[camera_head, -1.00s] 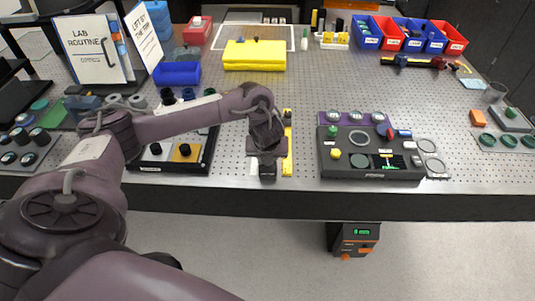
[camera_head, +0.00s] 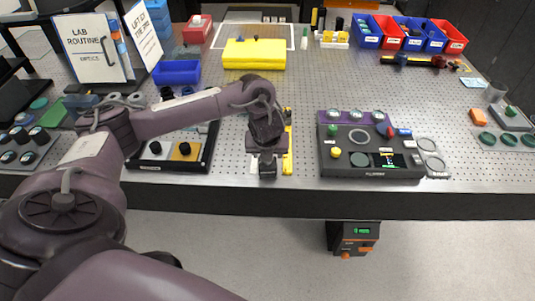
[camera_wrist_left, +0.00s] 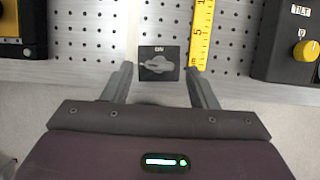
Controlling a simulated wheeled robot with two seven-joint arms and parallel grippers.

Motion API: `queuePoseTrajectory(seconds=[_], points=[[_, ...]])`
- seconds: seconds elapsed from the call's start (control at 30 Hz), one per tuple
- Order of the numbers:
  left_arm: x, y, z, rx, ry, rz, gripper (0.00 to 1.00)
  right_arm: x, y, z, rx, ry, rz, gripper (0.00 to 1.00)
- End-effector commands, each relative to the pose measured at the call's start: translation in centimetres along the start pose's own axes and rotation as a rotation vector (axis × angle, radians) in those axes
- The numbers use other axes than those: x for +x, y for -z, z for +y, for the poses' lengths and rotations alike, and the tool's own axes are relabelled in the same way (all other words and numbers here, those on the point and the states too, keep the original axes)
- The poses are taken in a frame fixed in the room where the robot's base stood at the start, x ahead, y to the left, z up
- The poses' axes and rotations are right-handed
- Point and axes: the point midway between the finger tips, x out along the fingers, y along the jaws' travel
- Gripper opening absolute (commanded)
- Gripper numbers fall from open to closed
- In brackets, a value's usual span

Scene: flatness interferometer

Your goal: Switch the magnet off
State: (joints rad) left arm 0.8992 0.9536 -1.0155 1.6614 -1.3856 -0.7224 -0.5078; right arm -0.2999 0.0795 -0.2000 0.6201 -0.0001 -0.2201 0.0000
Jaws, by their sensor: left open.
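The magnet switch is a small dark square plate with a grey knob (camera_wrist_left: 158,65), marked ON, near the table's front edge in the left wrist view. The knob's grip lies roughly sideways in the picture. My left gripper (camera_wrist_left: 160,69) is open, with one fingertip on each side of the plate and nothing held. Whether the fingers touch the knob cannot be told. In the head view my left gripper (camera_head: 268,174) points down at the front edge and largely hides the switch. My right gripper is not in view.
A yellow ruler (camera_wrist_left: 202,35) lies just right of the switch. A dark control box (camera_head: 370,172) with knobs and a small screen stands further right. A black tray (camera_head: 168,166) with knobbed blocks is to the left. The perforated tabletop (camera_head: 300,90) behind is mostly clear.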

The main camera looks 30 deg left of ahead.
Motion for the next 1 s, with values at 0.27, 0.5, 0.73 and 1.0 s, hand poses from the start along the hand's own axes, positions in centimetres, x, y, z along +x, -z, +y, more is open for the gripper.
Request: queuePoseTrajectory(seconds=[0.27,0.5,0.73,1.0], points=[[-5.2,-0.3,0.0,0.002,0.001,-0.005,0.53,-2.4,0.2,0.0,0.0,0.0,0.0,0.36],[-6.0,-0.1,0.0,-0.001,0.0,-0.002,0.53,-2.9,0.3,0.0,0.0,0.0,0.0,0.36],[-5.9,0.0,0.0,-0.002,0.001,-0.001,0.53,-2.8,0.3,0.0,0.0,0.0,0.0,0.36],[-3.6,6.9,-10.6,-0.189,0.306,0.147,0.53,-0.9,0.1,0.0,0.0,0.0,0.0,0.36]])
